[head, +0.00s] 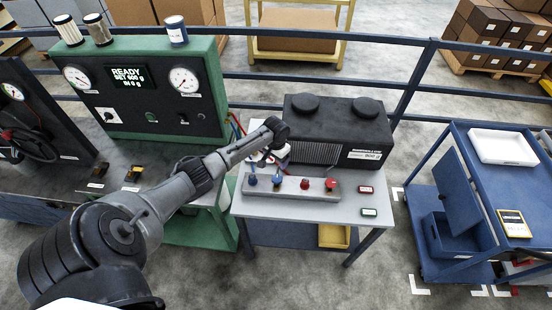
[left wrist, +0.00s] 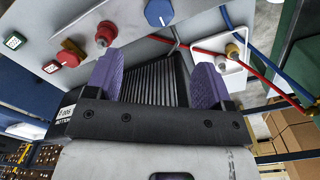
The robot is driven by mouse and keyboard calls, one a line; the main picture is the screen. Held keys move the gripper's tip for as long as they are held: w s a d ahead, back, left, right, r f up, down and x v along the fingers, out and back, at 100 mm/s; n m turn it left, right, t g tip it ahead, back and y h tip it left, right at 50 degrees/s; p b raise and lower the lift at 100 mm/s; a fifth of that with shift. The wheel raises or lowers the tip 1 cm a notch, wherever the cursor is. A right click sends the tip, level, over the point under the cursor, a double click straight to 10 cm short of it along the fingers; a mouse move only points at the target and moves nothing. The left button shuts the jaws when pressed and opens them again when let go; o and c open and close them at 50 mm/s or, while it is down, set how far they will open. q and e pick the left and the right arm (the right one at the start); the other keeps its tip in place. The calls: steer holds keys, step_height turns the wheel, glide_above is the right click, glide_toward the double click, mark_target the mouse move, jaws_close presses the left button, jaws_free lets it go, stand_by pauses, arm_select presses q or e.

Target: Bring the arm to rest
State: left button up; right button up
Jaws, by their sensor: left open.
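My left arm reaches in from the lower left of the head view. My left gripper (head: 272,156) is over the back of the light grey bench, just behind a grey valve block (head: 300,190) with blue and red knobs. In the left wrist view the gripper (left wrist: 157,78) has its two purple finger pads wide apart, with nothing held between them. A ribbed dark part shows beyond the gap. The blue knob (left wrist: 159,12) and a red knob (left wrist: 106,33) show near the top. Whether the fingers touch anything cannot be told. My right gripper is not in view.
A black unit (head: 335,132) labelled 800 g stands right of the gripper. A green panel (head: 140,90) with gauges and a READY display stands left. Red and blue hoses run between them. A blue trolley (head: 500,185) with a white tray (head: 502,147) stands right, past open floor.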

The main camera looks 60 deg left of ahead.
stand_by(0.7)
arm_select(q)
steer(key=w+d+r+m+t+y, duration=0.2)
steer(key=w+d+r, duration=0.1)
steer(key=r, duration=0.4)
steer(key=w+d+r+m+t+y, duration=0.2)
steer(key=w+d+r+m, duration=0.15)
steer(key=r, duration=0.25)
steer(key=s+d+r+m+t+p, duration=0.1)
steer(key=s+d+r+t+p, duration=0.3)
steer(key=d, duration=1)
steer(key=s+d+r+h+p, duration=0.2)
steer(key=s+d+r+h, duration=0.15)
steer(key=s+d, duration=0.85)
steer(key=s+f+g+p, duration=0.1)
steer(key=s+f+g, duration=0.1)
steer(key=s, duration=0.6)
steer(key=s+d+f+g+p, duration=0.1)
steer(key=s+f+g, duration=0.1)
steer(key=s, duration=0.6)
steer(key=shift+s+d+f+h+p, duration=0.2)
steer(key=shift+f+h+p, duration=0.2)
steer(key=shift+f, duration=0.45)
steer(key=shift+w+n, duration=0.1)
steer(key=shift+n, duration=0.15)
